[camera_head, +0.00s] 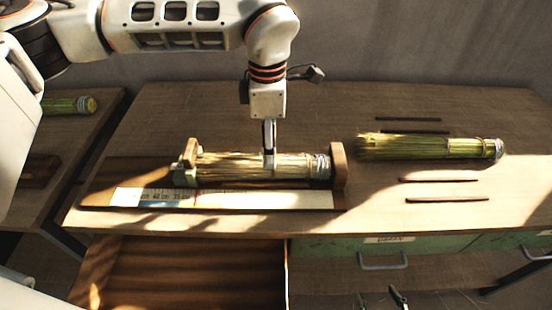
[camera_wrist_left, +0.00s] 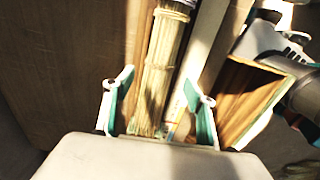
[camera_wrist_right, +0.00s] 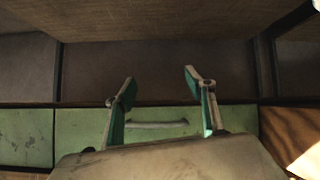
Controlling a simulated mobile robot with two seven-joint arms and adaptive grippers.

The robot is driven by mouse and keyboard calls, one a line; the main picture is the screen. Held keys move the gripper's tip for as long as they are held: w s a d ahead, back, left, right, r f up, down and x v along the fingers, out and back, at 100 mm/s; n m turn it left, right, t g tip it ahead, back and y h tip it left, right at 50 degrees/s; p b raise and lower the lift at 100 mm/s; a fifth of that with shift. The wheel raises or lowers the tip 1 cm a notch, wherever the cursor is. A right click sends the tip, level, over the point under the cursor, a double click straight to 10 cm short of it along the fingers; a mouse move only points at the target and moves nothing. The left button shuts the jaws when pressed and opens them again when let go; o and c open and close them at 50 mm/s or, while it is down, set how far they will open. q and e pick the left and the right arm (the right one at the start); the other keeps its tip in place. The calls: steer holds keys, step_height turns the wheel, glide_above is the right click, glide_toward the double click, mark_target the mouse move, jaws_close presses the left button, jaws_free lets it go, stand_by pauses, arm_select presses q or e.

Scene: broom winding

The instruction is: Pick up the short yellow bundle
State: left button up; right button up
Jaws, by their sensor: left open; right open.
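The yellow bundle (camera_head: 235,166) lies lengthwise in a wooden measuring holder (camera_head: 338,166), with a pale silvery binding at its right end. My left gripper (camera_head: 269,163) comes down over its right half, pointing downward. In the left wrist view the bundle (camera_wrist_left: 165,50) runs between the spread fingers of the left gripper (camera_wrist_left: 160,82), which is open; I cannot tell whether either finger touches it. My right gripper (camera_head: 379,299) is low at the front edge of the head view, open and empty. In the right wrist view the right gripper (camera_wrist_right: 159,76) faces the green drawer fronts.
A greener bundle (camera_head: 425,147) lies on the table (camera_head: 290,105) to the right, with several thin dark sticks (camera_head: 447,199) around it. Another green bundle (camera_head: 70,105) lies on a side table at left. An open wooden drawer (camera_head: 190,275) juts out in front. A ruler strip (camera_head: 260,199) fronts the holder.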

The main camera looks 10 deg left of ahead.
arm_select(q)
steer(key=shift+s+f, duration=0.15)
steer(key=shift+f, duration=0.7)
steer(key=f, duration=0.5)
steer(key=shift+a+b, duration=0.25)
steer(key=shift+b, duration=0.05)
steer(key=c, duration=1.2)
